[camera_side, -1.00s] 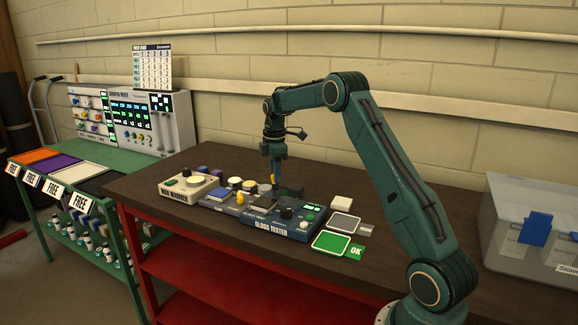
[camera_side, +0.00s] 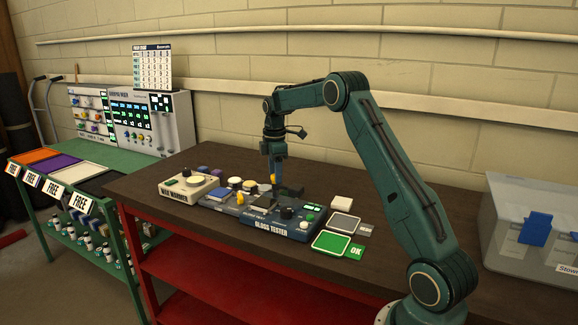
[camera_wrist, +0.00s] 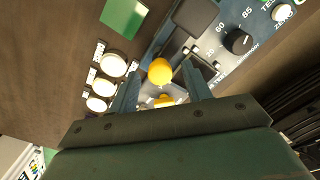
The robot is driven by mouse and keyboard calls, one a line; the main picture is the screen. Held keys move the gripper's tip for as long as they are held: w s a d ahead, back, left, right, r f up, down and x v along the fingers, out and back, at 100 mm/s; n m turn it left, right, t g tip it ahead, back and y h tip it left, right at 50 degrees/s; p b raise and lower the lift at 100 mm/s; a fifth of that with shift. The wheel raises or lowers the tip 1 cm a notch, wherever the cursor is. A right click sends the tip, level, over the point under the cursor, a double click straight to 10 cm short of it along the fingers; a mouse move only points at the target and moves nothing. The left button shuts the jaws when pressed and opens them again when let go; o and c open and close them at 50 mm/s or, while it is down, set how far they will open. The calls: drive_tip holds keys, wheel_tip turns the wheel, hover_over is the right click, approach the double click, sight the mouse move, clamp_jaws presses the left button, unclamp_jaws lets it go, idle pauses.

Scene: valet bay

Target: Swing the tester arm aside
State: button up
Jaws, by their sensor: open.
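The gloss tester (camera_side: 283,224) is a dark blue box with a black dial and green display on the bench. In the wrist view its panel (camera_wrist: 213,47) lies at upper right. A yellow knob (camera_wrist: 160,70) sits between my gripper's fingers, and a second yellow part (camera_wrist: 163,101) shows behind it. The knob also shows in the side view (camera_side: 273,179). My gripper (camera_wrist: 160,68) points down over the tester, fingers open on either side of the knob. I cannot tell whether they touch it. The tester arm's full length is partly hidden by my gripper.
A cream wax warmer (camera_side: 188,187) stands left of the tester, with several round pale pads (camera_wrist: 108,76) nearby. A green OK pad (camera_side: 331,243) and a grey pad (camera_side: 343,223) lie to the right. A clear bin (camera_side: 520,240) stands far right. The front bench edge is clear.

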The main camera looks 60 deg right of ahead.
wheel_tip(320, 180, up, 14)
drive_tip(key=shift+f, duration=0.2)
idle(0.5)
drive_tip(key=shift+a, duration=0.1)
drive_tip(key=s+a+r+m+t, duration=0.15)
drive_tip(key=s+a+r, duration=0.3)
drive_tip(key=a, duration=0.55)
drive_tip(key=s+a+r+m+t, duration=0.1)
drive_tip(key=s+a+r+m, duration=0.2)
drive_tip(key=s+a, duration=0.45)
drive_tip(key=s+a+f+m+t, duration=0.1)
drive_tip(key=s+a+f, duration=0.3)
drive_tip(key=s, duration=0.5)
drive_tip(key=s+a+f+m+t, duration=0.2)
drive_tip(key=s+a+f, duration=0.3)
drive_tip(key=s+a, duration=0.4)
drive_tip(key=shift+a+f+m, duration=0.15)
drive_tip(key=shift+f+m, duration=0.05)
drive_tip(key=shift+m, duration=0.65)
